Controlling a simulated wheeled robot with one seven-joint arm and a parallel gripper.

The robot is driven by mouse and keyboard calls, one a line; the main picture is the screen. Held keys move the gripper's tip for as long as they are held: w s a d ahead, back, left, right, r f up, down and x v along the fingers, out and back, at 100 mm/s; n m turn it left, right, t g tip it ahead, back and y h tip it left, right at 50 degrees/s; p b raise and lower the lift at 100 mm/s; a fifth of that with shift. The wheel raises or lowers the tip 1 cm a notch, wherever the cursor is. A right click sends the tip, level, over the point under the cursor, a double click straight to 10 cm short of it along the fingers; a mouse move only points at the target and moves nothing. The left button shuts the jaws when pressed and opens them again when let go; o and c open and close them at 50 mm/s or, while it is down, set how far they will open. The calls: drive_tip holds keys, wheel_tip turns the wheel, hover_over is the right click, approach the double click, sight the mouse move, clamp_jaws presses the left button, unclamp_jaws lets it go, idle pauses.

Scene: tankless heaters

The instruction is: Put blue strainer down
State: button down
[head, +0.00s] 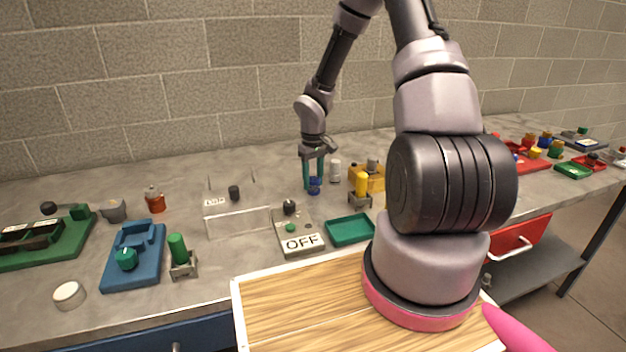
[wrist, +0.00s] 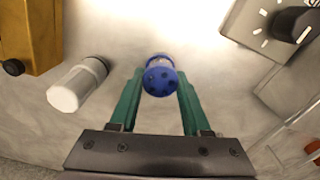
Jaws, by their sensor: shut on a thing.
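The blue strainer (wrist: 159,80) is a small round blue piece with dark holes, seen end-on in the wrist view. My gripper (wrist: 160,92) has green fingers shut on it, one on each side. In the head view the strainer (head: 314,186) shows below the fingertips of my gripper (head: 314,172), close to the grey counter top. I cannot tell whether its lower end touches the counter.
A white cylinder (head: 335,171) stands close by; it lies left in the wrist view (wrist: 70,88). A yellow block (head: 368,179) is to its right. A box marked OFF (head: 300,238), a green tray (head: 350,230) and a clear box (head: 238,220) are nearer.

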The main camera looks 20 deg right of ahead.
drive_tip(key=shift+c, duration=1.8)
unclamp_jaws()
drive_tip(key=shift+f, duration=0.1)
